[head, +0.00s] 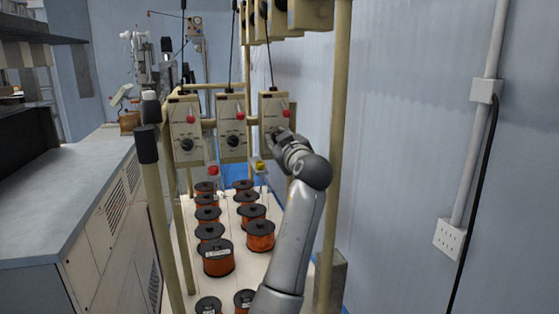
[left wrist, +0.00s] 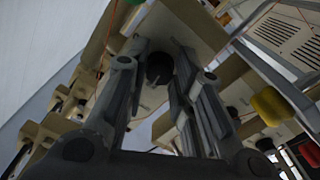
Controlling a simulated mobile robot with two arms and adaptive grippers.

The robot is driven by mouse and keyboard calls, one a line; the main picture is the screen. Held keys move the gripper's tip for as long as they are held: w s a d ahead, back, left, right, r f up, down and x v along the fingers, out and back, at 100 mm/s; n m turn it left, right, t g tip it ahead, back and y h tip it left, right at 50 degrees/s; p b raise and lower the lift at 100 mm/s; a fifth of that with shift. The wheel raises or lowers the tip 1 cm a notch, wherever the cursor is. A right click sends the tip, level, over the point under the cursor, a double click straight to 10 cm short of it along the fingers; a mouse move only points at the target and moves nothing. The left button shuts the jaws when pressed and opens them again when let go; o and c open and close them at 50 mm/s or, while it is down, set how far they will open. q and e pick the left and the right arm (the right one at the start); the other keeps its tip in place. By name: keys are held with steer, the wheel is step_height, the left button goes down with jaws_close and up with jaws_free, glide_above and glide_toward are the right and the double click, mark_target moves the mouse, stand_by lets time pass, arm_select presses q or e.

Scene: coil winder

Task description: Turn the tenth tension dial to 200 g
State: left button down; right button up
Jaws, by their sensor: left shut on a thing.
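Three beige tension units hang in a row in the head view: a left one (head: 185,125), a middle one (head: 231,110) and a right one (head: 270,105). Each has a red button, and the left and middle ones show a black dial. My left gripper (head: 279,136) is at the lower front of the right unit and covers its dial. In the left wrist view, my left gripper's fingers (left wrist: 158,58) stand on both sides of a black dial knob (left wrist: 159,70) and are shut on it. The dial's scale marking is not readable. My right gripper is not in view.
Copper wire spools (head: 218,257) with black flanges stand in rows on a white board below. More beige units (head: 309,14) hang overhead beside a beige frame post (head: 337,120). A grey-topped cabinet (head: 75,190) stands left, a blue wall right.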

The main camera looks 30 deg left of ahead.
arm_select(q)
steer(key=shift+n+b, duration=4)
steer(key=shift+n, duration=1.1)
steer(key=c, duration=1.3)
jaws_free()
steer(key=shift+o, duration=0.5)
steer(key=shift+r, duration=0.1)
